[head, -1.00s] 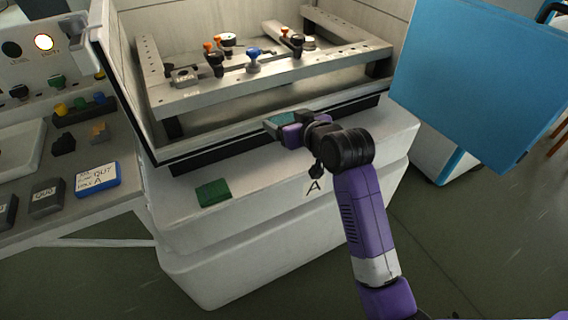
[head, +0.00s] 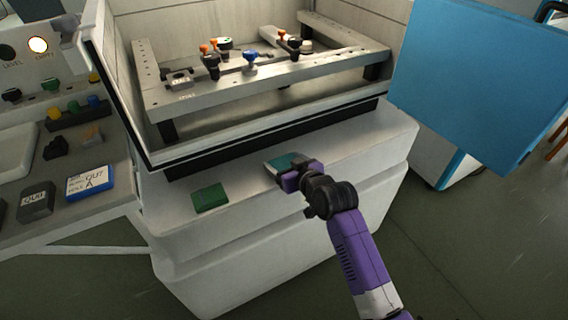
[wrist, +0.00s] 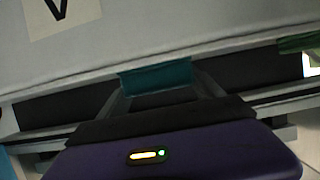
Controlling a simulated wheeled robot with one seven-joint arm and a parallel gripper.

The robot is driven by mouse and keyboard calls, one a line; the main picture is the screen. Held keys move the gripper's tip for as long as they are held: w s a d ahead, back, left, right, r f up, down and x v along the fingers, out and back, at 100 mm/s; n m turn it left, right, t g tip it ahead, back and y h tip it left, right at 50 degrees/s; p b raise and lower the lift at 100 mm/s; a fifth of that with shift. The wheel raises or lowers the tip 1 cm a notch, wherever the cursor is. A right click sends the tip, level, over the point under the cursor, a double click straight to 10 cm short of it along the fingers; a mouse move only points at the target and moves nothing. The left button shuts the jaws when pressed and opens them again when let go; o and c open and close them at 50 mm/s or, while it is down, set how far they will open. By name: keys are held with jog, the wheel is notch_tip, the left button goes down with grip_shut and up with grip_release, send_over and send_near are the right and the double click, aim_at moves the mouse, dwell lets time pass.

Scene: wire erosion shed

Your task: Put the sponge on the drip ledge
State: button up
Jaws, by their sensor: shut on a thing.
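My gripper (head: 284,169) is shut on a flat teal block, which looks like the sponge (head: 280,161). The sponge also shows between the fingers in the wrist view (wrist: 156,77). It is over the white drip ledge (head: 245,182) in front of the machine; I cannot tell whether it touches the ledge. A darker green block (head: 210,197) lies on the ledge to the left, apart from my gripper. A letter label (wrist: 60,12) shows on the pale surface in the wrist view; in the head view my arm hides it.
The tank's dark front rim (head: 270,135) runs behind the ledge, with a metal clamping frame (head: 270,72) inside. A blue panel (head: 480,80) stands at right. A side bench at left holds a blue-edged card (head: 90,183) and a grey block (head: 37,201). The ledge between sponge and green block is clear.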

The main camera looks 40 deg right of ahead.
jog(key=o, duration=1.3)
jog(key=shift+f, duration=0.1)
jog(key=shift+r, duration=0.25)
jog(key=p+v, duration=0.1)
jog(key=v, duration=1.1)
jog(key=s+a+f+n+y, duration=0.1)
jog(key=s+a+f, duration=0.3)
jog(key=s+a, duration=0.8)
jog(key=s+a+r+n+t+y, duration=0.1)
jog(key=s+a+r, duration=0.2)
jog(key=s, duration=0.5)
jog(key=s+a+r+n+y, duration=0.1)
jog(key=s+a+r, duration=0.2)
jog(key=s, duration=0.5)
jog(key=shift+a+r+t+y, duration=0.35)
jog(key=shift+r+t+y, duration=0.05)
jog(key=shift+r, duration=0.25)
